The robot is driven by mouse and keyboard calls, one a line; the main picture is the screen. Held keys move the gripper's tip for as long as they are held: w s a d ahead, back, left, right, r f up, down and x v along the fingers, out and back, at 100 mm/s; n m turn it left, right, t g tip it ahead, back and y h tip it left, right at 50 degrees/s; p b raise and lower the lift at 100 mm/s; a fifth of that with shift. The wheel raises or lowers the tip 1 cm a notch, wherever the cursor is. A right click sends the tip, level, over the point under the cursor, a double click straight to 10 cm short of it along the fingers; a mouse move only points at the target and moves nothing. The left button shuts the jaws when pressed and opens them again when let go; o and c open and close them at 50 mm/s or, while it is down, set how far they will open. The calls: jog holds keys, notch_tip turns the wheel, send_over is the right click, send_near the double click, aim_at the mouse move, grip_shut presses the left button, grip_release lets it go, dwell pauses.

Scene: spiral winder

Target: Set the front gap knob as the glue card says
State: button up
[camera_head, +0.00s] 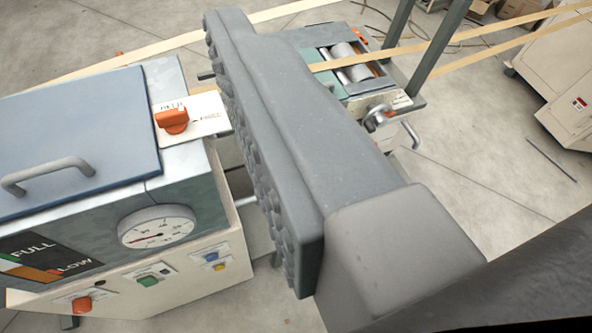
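My gripper (285,135) fills the middle of the camera view as a large grey finger with a bumpy pad along its left side. Only one finger shows clearly, and nothing is seen against the pad. An orange knob (172,120) sits on a white plate (207,126) with small printing, left of the finger, at the glue unit's back corner. A second orange knob (82,304) is low on the front panel. A grey round knob or wheel (377,118) is on the roller unit (350,62) to the right. I cannot tell which is the front gap knob. No readable glue card shows.
The glue unit has a blue lid (75,130) with a handle, a dial gauge (157,227), a FULL/LOW label (45,257) and green and blue switches. Tan paper strips (480,30) cross the roller unit. A cream cabinet (560,75) stands right. Concrete floor (490,160) is open between.

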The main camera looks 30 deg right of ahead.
jog(key=w+d+f+n+h+b, duration=0.1)
jog(key=w+d+f, duration=0.4)
jog(key=w+f, duration=0.25)
jog(key=w+d+f+n+h+b, duration=0.1)
jog(key=w+d+f+h, duration=0.1)
jog(key=w+d+f, duration=0.5)
jog(key=w+d+f+n+b, duration=0.1)
jog(key=w+d+f+n, duration=0.15)
jog(key=w+f, duration=0.5)
jog(key=w+d+f+n+b, duration=0.1)
jog(key=w+d+f, duration=0.3)
jog(key=f, duration=0.7)
jog(key=w+d+f+n+t+y+b, duration=0.1)
jog(key=d+f, duration=0.2)
jog(key=f, duration=0.8)
jog(key=d+f+n+t+y+b, duration=0.1)
jog(key=d+f+n, duration=0.15)
jog(key=f, duration=0.85)
jog(key=s+f+y+b, duration=0.1)
jog(key=s+f, duration=0.2)
jog(key=f, duration=0.7)
jog(key=s+f+y+b, duration=0.1)
jog(key=s+f, duration=0.3)
jog(key=f, duration=0.6)
jog(key=w+b, duration=0.3)
jog(key=w, duration=1)
jog(key=shift+w+t, duration=0.3)
jog(key=shift+w, duration=0.05)
jog(key=shift+r, duration=0.15)
